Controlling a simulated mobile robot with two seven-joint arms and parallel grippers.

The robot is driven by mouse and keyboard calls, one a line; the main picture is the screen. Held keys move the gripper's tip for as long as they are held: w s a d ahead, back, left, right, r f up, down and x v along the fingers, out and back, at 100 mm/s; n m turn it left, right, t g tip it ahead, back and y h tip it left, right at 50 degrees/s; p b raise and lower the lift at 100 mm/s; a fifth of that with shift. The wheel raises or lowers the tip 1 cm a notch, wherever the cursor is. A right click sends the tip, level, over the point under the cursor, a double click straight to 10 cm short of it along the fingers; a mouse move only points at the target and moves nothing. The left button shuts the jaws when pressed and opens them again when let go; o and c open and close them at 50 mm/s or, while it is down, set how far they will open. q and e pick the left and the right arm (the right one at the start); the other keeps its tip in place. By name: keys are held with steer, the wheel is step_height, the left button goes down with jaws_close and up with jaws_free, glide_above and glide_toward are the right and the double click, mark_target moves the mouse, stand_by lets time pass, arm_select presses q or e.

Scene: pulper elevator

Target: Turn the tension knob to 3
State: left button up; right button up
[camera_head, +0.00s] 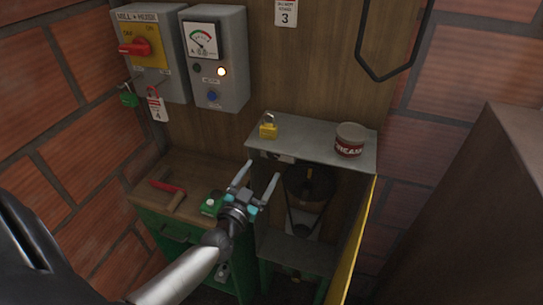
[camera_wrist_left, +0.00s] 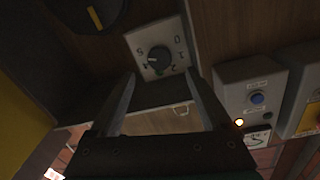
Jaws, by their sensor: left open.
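The tension knob (camera_wrist_left: 158,58) is a dark round knob on a pale plate with numbers around it, upside down in the left wrist view. I cannot read its setting surely. In the head view part of the plate (camera_head: 277,157) shows under the metal shelf's front edge, mostly hidden. My left gripper (camera_head: 260,174) is open and empty, its fingers pointing towards the plate. In the left wrist view the fingertips (camera_wrist_left: 160,75) frame the plate's lower part, with the knob between them in the picture; no contact is visible. My right gripper is out of view.
The metal shelf (camera_head: 312,147) holds a yellow padlock (camera_head: 268,127) and a red-white tin (camera_head: 350,140). Below are a dark pulley (camera_head: 309,184) and belt. A red-handled tool (camera_head: 168,188) lies on the wooden bench. Control boxes (camera_head: 218,60) hang behind; a yellow panel edge (camera_head: 350,240) stands right.

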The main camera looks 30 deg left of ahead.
mark_target(273, 155)
arm_select(q)
steer(key=w, duration=0.4)
steer(key=w+a+b, duration=0.1)
steer(key=w, duration=0.1)
steer(key=shift+w+a, duration=0.2)
steer(key=shift+w, duration=0.6)
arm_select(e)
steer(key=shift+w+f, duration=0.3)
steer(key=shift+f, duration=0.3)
arm_select(q)
steer(key=shift+c, duration=0.4)
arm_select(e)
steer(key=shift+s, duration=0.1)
arm_select(q)
jaws_close()
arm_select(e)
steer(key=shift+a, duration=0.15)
